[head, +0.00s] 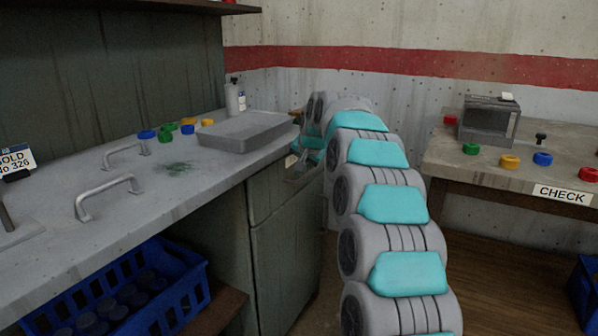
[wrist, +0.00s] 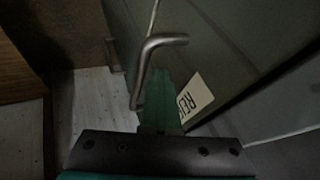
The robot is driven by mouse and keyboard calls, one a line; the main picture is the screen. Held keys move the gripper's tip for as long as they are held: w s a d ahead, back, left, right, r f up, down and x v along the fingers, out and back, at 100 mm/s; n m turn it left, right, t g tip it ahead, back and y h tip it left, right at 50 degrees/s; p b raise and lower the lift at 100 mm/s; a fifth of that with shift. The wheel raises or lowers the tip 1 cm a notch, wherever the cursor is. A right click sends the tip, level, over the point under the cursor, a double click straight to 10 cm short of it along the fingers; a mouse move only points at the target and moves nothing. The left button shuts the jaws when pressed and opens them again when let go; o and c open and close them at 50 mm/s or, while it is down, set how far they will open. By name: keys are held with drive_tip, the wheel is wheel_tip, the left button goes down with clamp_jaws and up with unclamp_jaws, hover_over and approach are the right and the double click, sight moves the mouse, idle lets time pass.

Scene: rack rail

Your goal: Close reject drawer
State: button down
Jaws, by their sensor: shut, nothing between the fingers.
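The reject drawer (head: 270,192) is in the cabinet under the grey worktop in the head view; my arm hides part of its front. I cannot tell how far it stands out. In the wrist view its bent metal handle (wrist: 143,75) is close, with a pale label (wrist: 197,101), partly hidden, reading "REJ...". My gripper (wrist: 168,78) is shut and empty; its green fingers are just right of the handle, between it and the label. I cannot tell whether they touch. In the head view my gripper is by the drawer front, mostly hidden by my wrist.
The worktop (head: 120,190) holds a grey tray (head: 243,132), a bottle (head: 235,98) and coloured rings. A blue crate (head: 190,300) sits low at left. A bench (head: 480,185) marked CHECK stands at right.

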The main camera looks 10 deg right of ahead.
drive_tip(key=p+v, duration=0.1)
drive_tip(key=v, duration=0.9)
drive_tip(key=s+f+n+g, duration=0.2)
drive_tip(key=s+f, duration=0.5)
drive_tip(key=s, duration=1.1)
drive_tip(key=s+d+f+n+g+h, duration=0.1)
drive_tip(key=s+f+g, duration=0.3)
drive_tip(key=s, duration=1.5)
drive_tip(key=s+f+n+g+h, duration=0.1)
drive_tip(key=s+f+n+g, duration=0.2)
drive_tip(key=s+f, duration=0.7)
drive_tip(key=s, duration=0.8)
drive_tip(key=shift+s+f, duration=0.2)
drive_tip(key=shift+s, duration=0.05)
